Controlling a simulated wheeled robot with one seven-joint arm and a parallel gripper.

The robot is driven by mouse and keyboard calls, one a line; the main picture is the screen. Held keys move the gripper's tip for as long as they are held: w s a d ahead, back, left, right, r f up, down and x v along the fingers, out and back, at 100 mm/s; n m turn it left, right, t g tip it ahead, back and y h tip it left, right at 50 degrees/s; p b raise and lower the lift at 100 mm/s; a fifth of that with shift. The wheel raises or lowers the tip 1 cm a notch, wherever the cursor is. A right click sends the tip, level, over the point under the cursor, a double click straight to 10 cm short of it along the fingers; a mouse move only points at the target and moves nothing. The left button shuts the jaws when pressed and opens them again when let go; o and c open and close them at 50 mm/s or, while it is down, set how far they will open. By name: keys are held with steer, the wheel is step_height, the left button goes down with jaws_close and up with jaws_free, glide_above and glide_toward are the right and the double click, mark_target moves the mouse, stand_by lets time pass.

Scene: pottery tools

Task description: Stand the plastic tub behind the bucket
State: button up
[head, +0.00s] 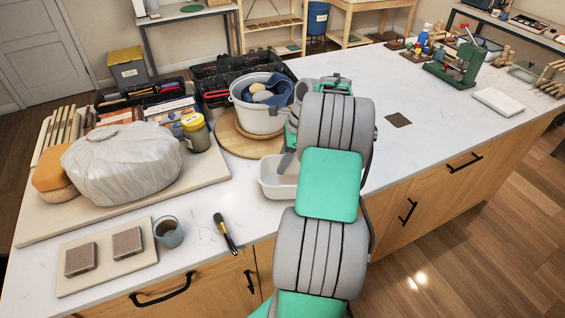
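The plastic tub (270,184) is a low, white, open container on the worktop, in front of the round wooden board. My arm hides its right part. The bucket (257,119) is light grey and stands on the round wooden board (232,140), behind the tub, with a blue cloth and a sponge-like piece in it. My gripper (287,160) points down at the tub, with a grey finger-like part over its near-left opening. My arm hides most of the gripper, so I cannot tell whether it touches the tub or is open.
A black tool case (225,72) lies open behind the bucket. A wrapped clay lump (122,165) and a yellow-lidded jar (195,132) stand to the left. The worktop (430,145) right of my arm is largely clear.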

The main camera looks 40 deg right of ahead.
steer(key=p+v, duration=0.6)
steer(key=v, duration=0.6)
steer(key=w+a+r+n, duration=0.3)
steer(key=a+r, duration=0.1)
steer(key=a, duration=0.2)
steer(key=w+a+r+n+h, duration=0.15)
steer(key=a+r+n, duration=0.25)
steer(key=a+n, duration=0.7)
steer(key=s+a+f+n+t+h, duration=0.1)
steer(key=s+a+n+t+h, duration=0.1)
steer(key=s+a+n, duration=1)
steer(key=a+t, duration=0.1)
steer(key=a, duration=0.3)
steer(key=shift+a, duration=0.2)
steer(key=shift+s+f, duration=0.1)
steer(key=shift+f, duration=0.1)
